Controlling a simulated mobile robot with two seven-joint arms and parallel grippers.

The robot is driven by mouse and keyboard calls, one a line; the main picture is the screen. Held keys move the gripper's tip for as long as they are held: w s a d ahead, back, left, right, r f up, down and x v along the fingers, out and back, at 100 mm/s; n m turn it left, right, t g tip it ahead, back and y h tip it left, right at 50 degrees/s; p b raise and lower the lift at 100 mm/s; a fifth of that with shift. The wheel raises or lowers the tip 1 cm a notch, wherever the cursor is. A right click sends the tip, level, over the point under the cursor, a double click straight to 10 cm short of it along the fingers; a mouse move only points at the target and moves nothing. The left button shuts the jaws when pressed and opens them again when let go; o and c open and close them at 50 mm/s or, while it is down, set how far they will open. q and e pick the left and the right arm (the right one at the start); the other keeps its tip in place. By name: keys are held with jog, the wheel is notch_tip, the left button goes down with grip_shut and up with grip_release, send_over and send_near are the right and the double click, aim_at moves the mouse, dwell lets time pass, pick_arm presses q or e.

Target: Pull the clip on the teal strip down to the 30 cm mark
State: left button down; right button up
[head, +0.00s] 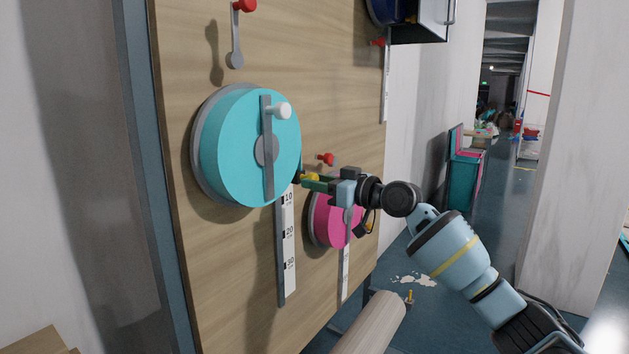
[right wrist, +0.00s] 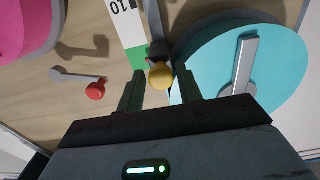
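The teal drum (head: 222,150) hangs on the wooden board. Below it runs a white scale (head: 288,240) marked 10, 20 and 30, with a grey strip (head: 281,255) along its left side. The clip's yellow knob (head: 313,177) is at the top of the scale, above the 10 mark. In the right wrist view the yellow knob (right wrist: 160,76) lies between my right gripper's fingers (right wrist: 159,88), beside a green patch at the scale's end. The fingers stand open with gaps on both sides. In the head view my right gripper (head: 308,182) reaches in from the right. My left gripper is out of view.
A pink drum (head: 328,218) with its own scale (head: 346,270) sits lower right, partly behind my right gripper. Red knobs (head: 326,159) stick out from the board. A pale rounded beam (head: 370,325) is below. The board around the lower teal scale is clear.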

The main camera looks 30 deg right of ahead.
jog(key=shift+x, duration=0.85)
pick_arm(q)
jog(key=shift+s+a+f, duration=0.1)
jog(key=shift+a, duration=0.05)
pick_arm(e)
jog(key=shift+f, duration=0.1)
jog(key=c, duration=0.7)
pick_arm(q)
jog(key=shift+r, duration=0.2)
pick_arm(e)
grip_shut()
